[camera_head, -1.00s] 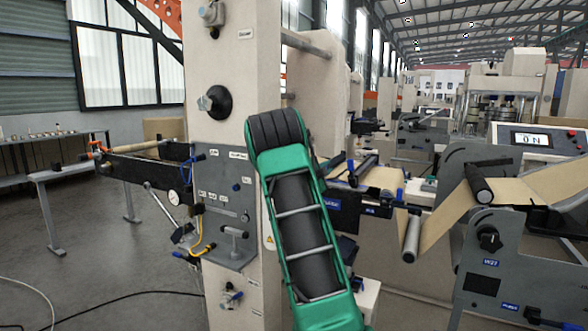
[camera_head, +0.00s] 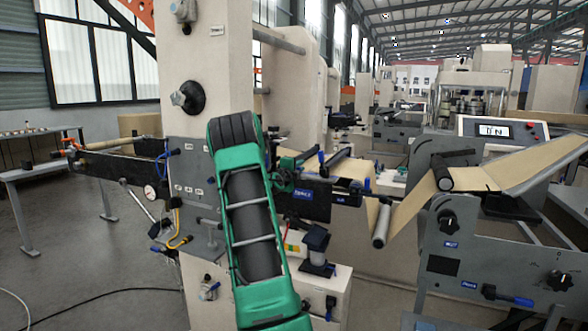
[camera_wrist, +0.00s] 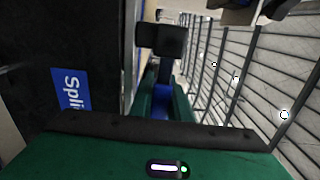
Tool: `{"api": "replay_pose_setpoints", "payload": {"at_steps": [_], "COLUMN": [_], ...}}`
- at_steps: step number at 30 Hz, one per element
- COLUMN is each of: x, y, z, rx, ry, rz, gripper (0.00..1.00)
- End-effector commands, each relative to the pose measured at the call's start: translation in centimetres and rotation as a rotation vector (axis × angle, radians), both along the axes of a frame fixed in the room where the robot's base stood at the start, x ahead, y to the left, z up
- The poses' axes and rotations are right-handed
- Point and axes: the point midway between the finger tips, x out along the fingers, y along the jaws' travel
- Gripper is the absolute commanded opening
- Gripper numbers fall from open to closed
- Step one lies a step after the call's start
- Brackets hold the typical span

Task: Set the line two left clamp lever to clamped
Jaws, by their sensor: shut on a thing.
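My gripper (camera_head: 290,168) is at the near end of the black splice bar (camera_head: 315,208), just right of my green arm, which partly hides it. In the wrist view, my gripper (camera_wrist: 162,62) has its dark fingertips close together, with a blue piece (camera_wrist: 162,103) between the green fingers. This looks like a blue clamp lever handle, and the gripper is shut on it. Its pivot and exact angle are hidden. Another blue lever (camera_head: 321,158) stands just right of the gripper, and a further blue handle (camera_head: 367,186) is at the bar's right end.
A blue "Splice" label (camera_wrist: 74,90) is on the dark face beside the gripper. The cream machine column (camera_head: 208,80) stands left of the arm. A kraft web (camera_head: 425,195) runs over rollers on the right. A grey console (camera_head: 500,130) reads ON.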

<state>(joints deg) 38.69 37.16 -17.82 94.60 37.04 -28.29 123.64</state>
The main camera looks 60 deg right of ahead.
Motion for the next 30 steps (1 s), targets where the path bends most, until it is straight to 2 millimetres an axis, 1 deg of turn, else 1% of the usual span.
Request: {"api": "replay_pose_setpoints", "payload": {"at_steps": [1,9,10,12,23,26,30], "x": [0.6,0.6,0.5,0.4,-0.4,-0.7,-1.7], "y": [0.3,0.3,0.3,0.2,0.0,0.4,1.5], "z": [-0.4,-0.6,-0.6,-0.6,-0.4,-0.3,-0.4], "rx": [0.007,0.010,0.011,0.010,0.007,0.007,0.006], "ry": [-0.005,-0.004,-0.004,-0.003,0.001,-0.001,-0.001], "rz": [0.009,0.009,0.009,0.007,-0.005,-0.008,-0.018], "gripper": [0.00,0.00,0.21,0.34,0.34,0.34,0.34]}}
